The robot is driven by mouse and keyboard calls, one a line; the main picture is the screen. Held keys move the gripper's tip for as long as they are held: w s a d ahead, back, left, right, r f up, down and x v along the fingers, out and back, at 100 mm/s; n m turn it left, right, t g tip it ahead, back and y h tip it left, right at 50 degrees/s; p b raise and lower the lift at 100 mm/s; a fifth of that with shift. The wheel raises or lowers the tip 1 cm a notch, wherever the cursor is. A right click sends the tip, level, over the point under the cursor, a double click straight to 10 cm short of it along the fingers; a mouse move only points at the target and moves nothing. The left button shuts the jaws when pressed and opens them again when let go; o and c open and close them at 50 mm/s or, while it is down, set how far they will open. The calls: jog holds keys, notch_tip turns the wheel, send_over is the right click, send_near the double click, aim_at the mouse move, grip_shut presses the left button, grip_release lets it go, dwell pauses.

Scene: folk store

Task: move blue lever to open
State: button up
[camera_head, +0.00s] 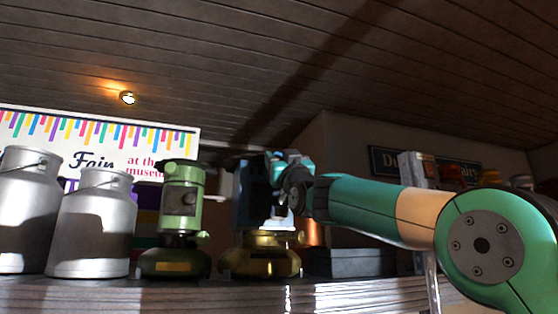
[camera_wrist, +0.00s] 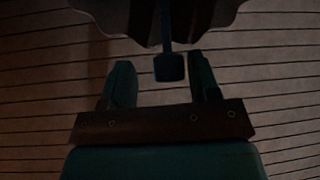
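A blue lever (camera_wrist: 168,66) hangs down into the wrist view on a thin stem, with a square blue end. My gripper (camera_wrist: 160,62) is open, with one finger on each side of the lever's end. Gaps show on both sides, wider on the left, so neither finger appears to touch it. In the head view, a machine with a dark blue body (camera_head: 244,196) and a brass base (camera_head: 259,256) stands on the wooden counter (camera_head: 240,294). My gripper (camera_head: 279,168) is at the upper right of this machine and partly hides it. The lever cannot be made out there.
A green machine (camera_head: 181,205) stands just left of the blue one. Two metal milk cans (camera_head: 95,225) stand farther left. A dark box (camera_head: 350,262) and a copper object (camera_head: 313,233) are to the right. My arm crosses the right side above the counter.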

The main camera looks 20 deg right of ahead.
jog(key=shift+a, duration=0.2)
jog(key=shift+f, duration=0.1)
jog(key=b+v, duration=1.4)
jog(key=v, duration=0.3)
jog(key=shift+s+d+f, duration=0.1)
jog(key=shift+f, duration=0.05)
